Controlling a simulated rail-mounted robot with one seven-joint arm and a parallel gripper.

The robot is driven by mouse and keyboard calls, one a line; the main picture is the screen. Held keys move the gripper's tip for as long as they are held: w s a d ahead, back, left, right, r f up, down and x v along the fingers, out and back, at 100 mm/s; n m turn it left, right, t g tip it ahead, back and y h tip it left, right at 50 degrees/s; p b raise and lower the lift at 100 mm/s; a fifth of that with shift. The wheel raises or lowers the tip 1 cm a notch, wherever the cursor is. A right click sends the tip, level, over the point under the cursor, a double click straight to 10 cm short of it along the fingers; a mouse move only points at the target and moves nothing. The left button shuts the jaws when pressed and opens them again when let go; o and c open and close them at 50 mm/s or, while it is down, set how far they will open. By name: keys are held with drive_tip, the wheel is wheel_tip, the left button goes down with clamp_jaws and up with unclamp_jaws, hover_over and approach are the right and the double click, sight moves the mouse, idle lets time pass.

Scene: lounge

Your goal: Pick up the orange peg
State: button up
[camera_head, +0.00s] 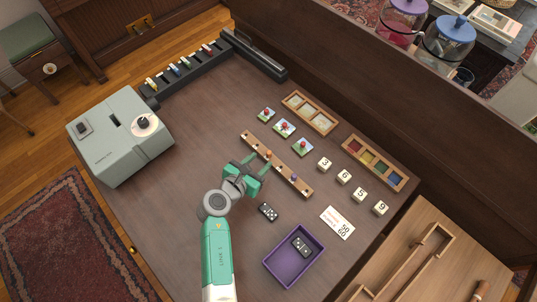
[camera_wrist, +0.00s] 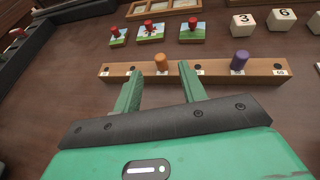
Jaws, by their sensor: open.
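The orange peg (camera_wrist: 161,62) stands upright in a long wooden strip (camera_wrist: 210,72) with several holes and number labels. In the head view the orange peg (camera_head: 268,153) shows near the upper left part of the strip (camera_head: 289,173). A purple peg (camera_wrist: 240,61) stands in the same strip to its right. My gripper (camera_wrist: 160,80) is open and empty in the wrist view, its two fingers pointing toward the strip. The orange peg appears between the fingertips, just beyond them. In the head view my gripper (camera_head: 252,172) is close beside the strip; whether it touches is unclear.
Picture tiles with red knobs (camera_wrist: 150,31) and number cubes (camera_wrist: 281,18) lie beyond the strip. A domino (camera_head: 267,211), a purple tray (camera_head: 273,268) and a card (camera_head: 338,222) are nearby. A grey-green machine (camera_head: 120,145) stands left. The table between is clear.

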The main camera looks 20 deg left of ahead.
sight(267, 154)
drive_tip(key=b+x, duration=0.2)
drive_tip(key=x, duration=0.2)
drive_tip(key=shift+w+f, duration=0.1)
drive_tip(key=shift+w, duration=0.25)
clamp_jaws()
wheel_tip(267, 154, up, 4)
drive_tip(key=p, duration=0.2)
drive_tip(key=shift+d+p, duration=0.1)
drive_tip(key=shift+p, duration=0.25)
drive_tip(key=s+d+p, duration=0.1)
drive_tip(key=s, duration=0.4)
drive_tip(key=s+d+p, duration=0.2)
drive_tip(key=s, duration=0.3)
drive_tip(key=s+d+r+p, duration=0.1)
drive_tip(key=s, duration=0.4)
drive_tip(key=shift+s+d, duration=0.25)
